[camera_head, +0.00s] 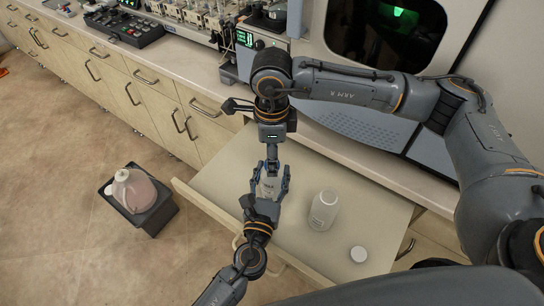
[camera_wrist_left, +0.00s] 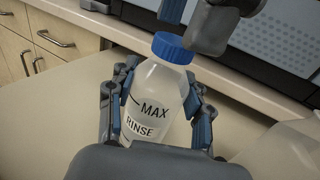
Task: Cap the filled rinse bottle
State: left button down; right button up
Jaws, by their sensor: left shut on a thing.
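The rinse bottle (camera_wrist_left: 150,105) is translucent, marked MAX and RINSE, and stands roughly upright in the left wrist view. A blue cap (camera_wrist_left: 172,47) sits on its neck; whether it is fully seated cannot be told. In the head view the bottle (camera_head: 268,187) is partly hidden by grippers. My left gripper (camera_wrist_left: 158,112) is shut around the bottle's body, with blue-padded fingers on both sides. My right gripper (camera_wrist_left: 190,28) is directly above and beside the cap, pointing down. Its fingertips are cut off or overlapped, so its grip is unclear; it also shows in the head view (camera_head: 271,160).
The grippers are over a pulled-out work surface (camera_head: 385,215). A pinkish jug (camera_head: 132,190) sits in a black tray (camera_head: 152,218) on the floor. The counter and instrument lie behind.

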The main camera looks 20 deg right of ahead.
notch_tip(320, 180, up, 10)
jog(key=shift+r, duration=0.25)
pick_arm(q)
jog(key=shift+c, duration=2.4)
grip_release()
jog(key=shift+s, duration=0.1)
jog(key=v, duration=1.2)
jog(key=shift+f, duration=0.1)
pick_arm(e)
jog(key=shift+s+f, duration=0.1)
